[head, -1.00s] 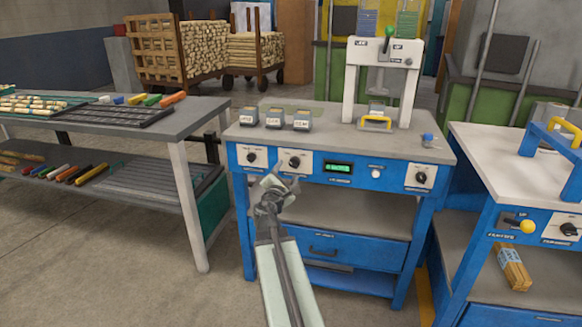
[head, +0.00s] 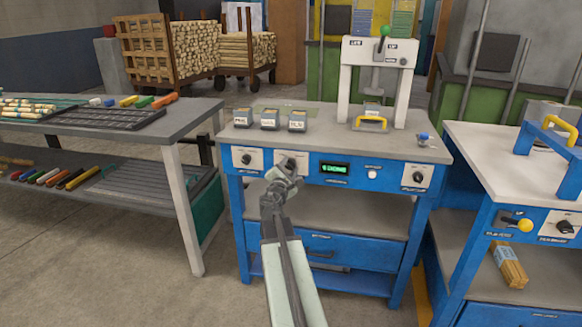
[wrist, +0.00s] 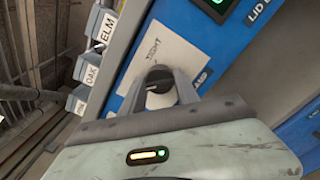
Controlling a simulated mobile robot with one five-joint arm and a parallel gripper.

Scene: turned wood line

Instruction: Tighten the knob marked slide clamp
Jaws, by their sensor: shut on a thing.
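A dark knob (wrist: 159,86) sits on a white plate (wrist: 172,52) on the blue front of the middle bench. The plate reads "TIGHT" in the wrist view; its lower label is mostly hidden behind my finger, so I cannot read the knob's name. My gripper (wrist: 160,84) is shut on this knob, one finger on each side. In the head view my gripper (head: 288,168) reaches up from below to the second plate from the left and covers much of the knob.
Another knob (head: 246,159) is to the left and one (head: 418,178) to the far right. A lit green display (head: 335,169) and a white button (head: 372,174) lie between. Small labelled boxes (head: 270,119) and a white press (head: 378,80) stand on the bench top.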

